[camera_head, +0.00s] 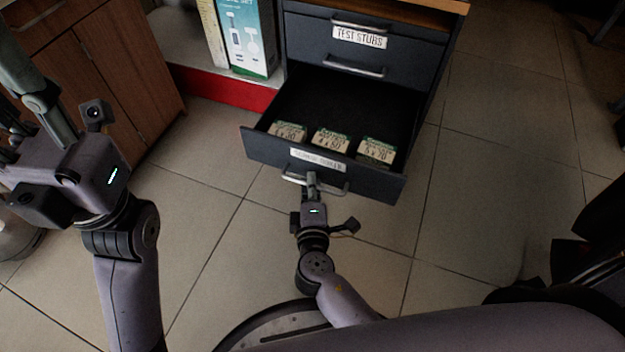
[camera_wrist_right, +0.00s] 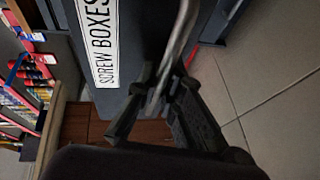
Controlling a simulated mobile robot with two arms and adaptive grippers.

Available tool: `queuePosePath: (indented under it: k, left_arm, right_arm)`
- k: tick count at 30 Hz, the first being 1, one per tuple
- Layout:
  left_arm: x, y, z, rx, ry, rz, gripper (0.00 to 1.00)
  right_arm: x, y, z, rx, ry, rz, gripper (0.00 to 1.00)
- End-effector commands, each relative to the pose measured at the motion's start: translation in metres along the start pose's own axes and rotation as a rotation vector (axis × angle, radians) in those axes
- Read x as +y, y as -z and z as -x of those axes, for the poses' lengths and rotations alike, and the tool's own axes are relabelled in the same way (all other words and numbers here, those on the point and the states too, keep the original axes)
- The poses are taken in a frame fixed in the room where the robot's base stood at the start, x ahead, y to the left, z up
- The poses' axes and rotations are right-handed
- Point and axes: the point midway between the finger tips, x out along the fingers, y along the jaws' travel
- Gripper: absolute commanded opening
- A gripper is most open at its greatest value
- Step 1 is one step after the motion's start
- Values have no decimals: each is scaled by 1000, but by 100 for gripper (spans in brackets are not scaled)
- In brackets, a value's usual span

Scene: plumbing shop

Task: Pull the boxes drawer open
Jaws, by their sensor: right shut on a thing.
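The boxes drawer (camera_head: 262,143) is the lowest drawer in view of a dark cabinet. It stands pulled far out, with several small green and tan boxes (camera_head: 331,140) along its front. Its label reads "SCREW BOXES" in the right wrist view (camera_wrist_right: 98,40). My right gripper (camera_head: 312,183) is shut on the drawer's bar handle (camera_head: 331,190); the handle also shows between the fingers in the right wrist view (camera_wrist_right: 172,62).
A boxed product (camera_head: 246,38) stands on a red-edged shelf at left. A wooden cabinet (camera_head: 128,62) is further left. Tiled floor (camera_head: 478,200) is clear at right.

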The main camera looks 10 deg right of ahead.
Motion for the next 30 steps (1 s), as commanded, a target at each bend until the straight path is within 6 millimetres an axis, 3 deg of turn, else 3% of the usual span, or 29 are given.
queuePosePath:
  k: [4,5,9,20,23,30]
  left_arm:
    - [0,0,0,1,1,0,40]
    - [0,0,0,1,1,0,40]
    - [0,-1,2,-2,2,0,40]
    - [-1,-3,4,-11,8,0,40]
    - [-1,-3,4,-10,6,0,40]
    - [0,-2,3,-8,4,0,40]
  right_arm:
    - [0,0,0,-1,1,-2,0]
    - [0,0,0,-1,1,-2,8]
    - [0,0,0,-1,1,-2,17]
    - [-1,0,4,0,1,0,17]
    - [-1,-1,16,-1,3,-1,17]
    - [-2,0,67,1,4,0,17]
